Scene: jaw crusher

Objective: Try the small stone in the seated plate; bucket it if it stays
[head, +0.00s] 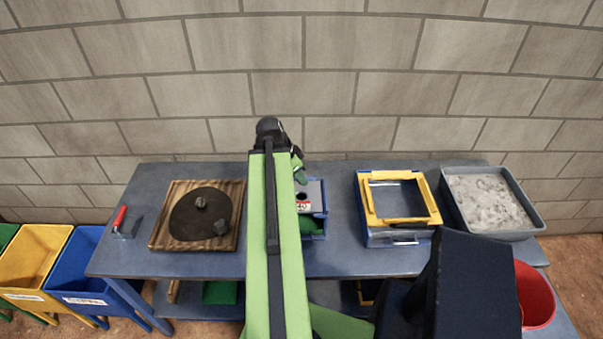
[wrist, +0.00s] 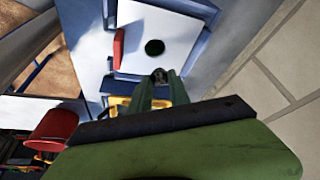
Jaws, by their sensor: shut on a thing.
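My gripper (wrist: 158,88) is shut on a small dark stone (wrist: 158,75), held between its two green fingertips in the wrist view. Beyond the stone is a pale plate (wrist: 178,35) with one round dark hole; the stone appears just beside the hole, and I cannot tell its height above the plate. In the head view the plate (head: 314,190) sits in a blue box right of my arm, partly hidden by it. My gripper (head: 299,174) is over its left side there; the held stone is not discernible. A red bucket (head: 536,296) is at lower right, partly hidden by my body.
Two dark stones, one small (head: 201,203) and one larger (head: 221,227), lie on a round dark mat on a wooden board (head: 167,229). A yellow-framed box (head: 390,218) and a grey tray of pale grit (head: 529,233) stand right. Yellow (head: 35,256) and blue bins (head: 77,283) stand left.

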